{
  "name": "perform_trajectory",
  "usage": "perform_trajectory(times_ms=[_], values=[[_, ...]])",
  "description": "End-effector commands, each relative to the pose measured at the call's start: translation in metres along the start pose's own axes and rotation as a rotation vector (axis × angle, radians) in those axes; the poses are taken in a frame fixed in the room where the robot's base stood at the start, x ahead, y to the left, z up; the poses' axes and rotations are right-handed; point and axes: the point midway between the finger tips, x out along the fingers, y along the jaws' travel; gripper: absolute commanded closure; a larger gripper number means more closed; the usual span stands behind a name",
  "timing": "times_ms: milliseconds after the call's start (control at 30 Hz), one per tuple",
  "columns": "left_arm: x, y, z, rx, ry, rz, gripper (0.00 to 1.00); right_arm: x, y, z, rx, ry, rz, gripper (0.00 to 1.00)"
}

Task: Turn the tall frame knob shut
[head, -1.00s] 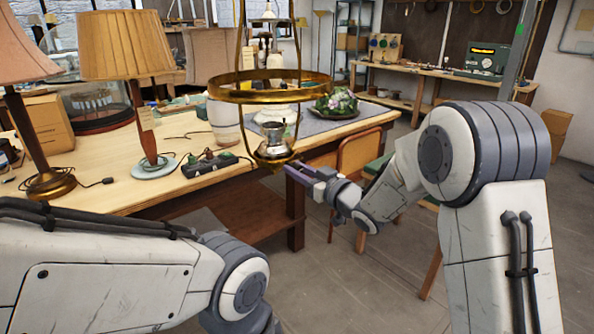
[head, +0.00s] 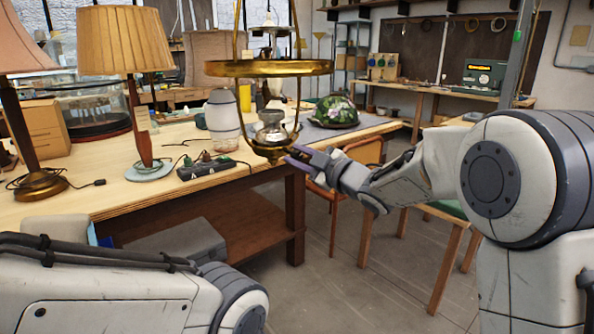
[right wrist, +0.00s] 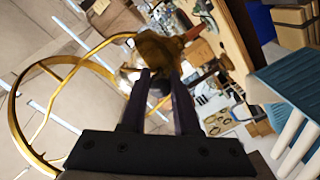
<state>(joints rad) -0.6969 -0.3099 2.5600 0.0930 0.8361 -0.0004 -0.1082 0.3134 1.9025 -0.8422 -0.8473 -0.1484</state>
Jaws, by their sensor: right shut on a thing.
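The tall frame (head: 268,68) is a brass hanging lamp frame with a wide ring and curved side bars. A metal and glass lamp part (head: 270,130) sits in its base. My right gripper (head: 293,157) is at the right side of the frame's base, its purple fingers touching it. In the right wrist view the fingers (right wrist: 159,78) are close together, shut at the brass base (right wrist: 158,48). The knob is mostly hidden between the fingers, so its turn angle cannot be told. My left arm shows at the lower left, but its gripper is out of view.
The wooden workbench (head: 130,190) runs behind the frame, with pleated-shade lamps (head: 125,42), a white jar (head: 222,120), a dark power strip (head: 205,167) and a patterned dome shade (head: 335,111). Chairs (head: 440,225) stand right of the bench, below my right arm. Open floor lies in front.

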Motion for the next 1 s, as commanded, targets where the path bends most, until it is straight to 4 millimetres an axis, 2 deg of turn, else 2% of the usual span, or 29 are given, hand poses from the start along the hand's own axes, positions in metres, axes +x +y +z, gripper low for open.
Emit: perform_trajectory(times_ms=[33,500,1000], values=[[0.013,-0.001,0.001,0.0,0.0,0.0,0.5,0.0,-0.004,0.004,-0.048,0.001,0.001,1.0],[0.061,-0.004,0.003,0.0,0.0,0.0,0.5,0.0,-0.003,0.003,-0.483,0.0,0.001,1.0],[0.086,-0.006,0.004,0.0,0.0,0.0,0.5,0.0,0.0,0.001,-0.762,-0.001,-0.001,1.0]])
